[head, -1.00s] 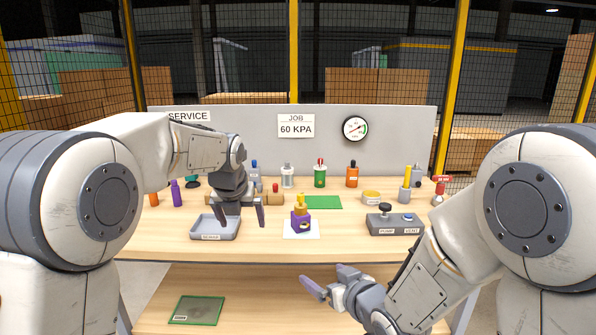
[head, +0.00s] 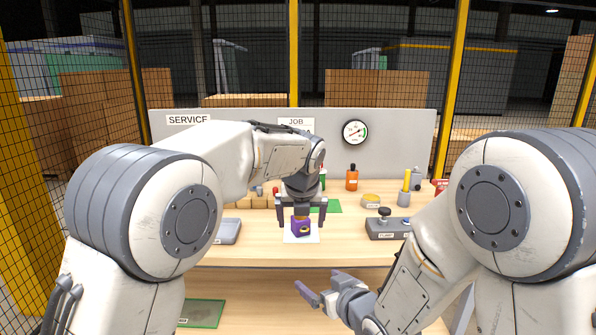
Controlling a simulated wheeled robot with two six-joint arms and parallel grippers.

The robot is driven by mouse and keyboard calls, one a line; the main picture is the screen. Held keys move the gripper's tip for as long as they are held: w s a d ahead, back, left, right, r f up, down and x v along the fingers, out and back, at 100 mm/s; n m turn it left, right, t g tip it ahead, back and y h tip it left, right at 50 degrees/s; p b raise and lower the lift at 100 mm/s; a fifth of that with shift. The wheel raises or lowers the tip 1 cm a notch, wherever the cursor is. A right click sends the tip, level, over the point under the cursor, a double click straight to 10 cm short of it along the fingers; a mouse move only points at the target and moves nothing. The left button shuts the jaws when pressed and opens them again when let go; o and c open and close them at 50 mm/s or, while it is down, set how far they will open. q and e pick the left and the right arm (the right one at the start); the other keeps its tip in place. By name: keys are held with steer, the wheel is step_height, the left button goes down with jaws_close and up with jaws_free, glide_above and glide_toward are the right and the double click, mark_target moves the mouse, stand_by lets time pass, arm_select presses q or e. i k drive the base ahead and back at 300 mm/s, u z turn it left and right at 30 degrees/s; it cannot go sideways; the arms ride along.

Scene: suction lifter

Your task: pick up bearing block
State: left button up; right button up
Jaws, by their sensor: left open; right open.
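The bearing block appears to be the purple block (head: 301,228) with a round dark bore in its front, standing on a white sheet (head: 301,239) at the middle of the bench. Its yellow top is now mostly hidden by my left gripper. My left gripper (head: 301,222) points down over the block with its fingers open, one on each side; I cannot tell whether they touch it. My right gripper (head: 321,289) is open and empty, low in front of the bench's front edge.
A grey pump box (head: 384,230) with a black knob stands right of the block. A grey tray (head: 228,232) lies to the left, partly hidden by my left arm.

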mark_target(300, 225)
steer(key=i, duration=0.85)
